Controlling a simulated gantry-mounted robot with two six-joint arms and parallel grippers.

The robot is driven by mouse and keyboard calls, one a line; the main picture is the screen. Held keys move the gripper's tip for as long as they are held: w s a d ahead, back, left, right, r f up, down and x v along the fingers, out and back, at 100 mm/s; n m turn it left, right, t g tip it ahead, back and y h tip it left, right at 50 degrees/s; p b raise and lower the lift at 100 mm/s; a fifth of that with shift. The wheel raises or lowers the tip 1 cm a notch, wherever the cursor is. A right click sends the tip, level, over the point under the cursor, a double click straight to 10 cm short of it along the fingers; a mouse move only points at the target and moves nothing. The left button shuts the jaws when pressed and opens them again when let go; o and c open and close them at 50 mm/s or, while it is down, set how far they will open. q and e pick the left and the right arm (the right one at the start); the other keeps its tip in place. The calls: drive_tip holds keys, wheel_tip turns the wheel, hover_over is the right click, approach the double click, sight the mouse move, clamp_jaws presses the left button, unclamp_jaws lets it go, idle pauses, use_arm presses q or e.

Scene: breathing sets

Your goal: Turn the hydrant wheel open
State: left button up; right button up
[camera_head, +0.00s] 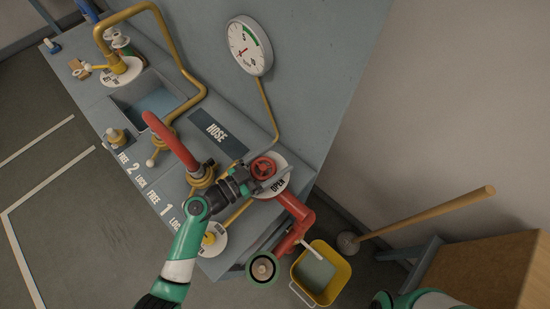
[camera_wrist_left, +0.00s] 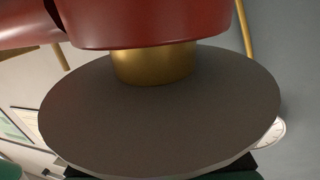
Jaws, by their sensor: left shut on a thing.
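The small red hydrant wheel (camera_head: 263,167) sits over a pale round plate marked OPEN (camera_head: 279,185), at the right end of the grey-blue bench. My left gripper (camera_head: 256,179) reaches it from the lower left and is shut on it at its near side. In the left wrist view, a large red body (camera_wrist_left: 150,22) fills the top, on a brass stem (camera_wrist_left: 155,64) above a grey disc (camera_wrist_left: 160,115). The fingertips are hidden there. My right gripper is out of view; only part of the right arm shows at the bottom right.
A red pipe (camera_head: 297,207) bends down beside a yellow bucket (camera_head: 324,286). A red lever (camera_head: 170,140) stands left of the wheel, near the HOSE label (camera_head: 218,132). A dial gauge (camera_head: 249,46) hangs on the wall. A wooden-handled tool (camera_head: 430,212) leans at the right.

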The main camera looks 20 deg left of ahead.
use_arm(q)
drive_tip(key=c, duration=0.4)
drive_tip(key=shift+o, duration=0.2)
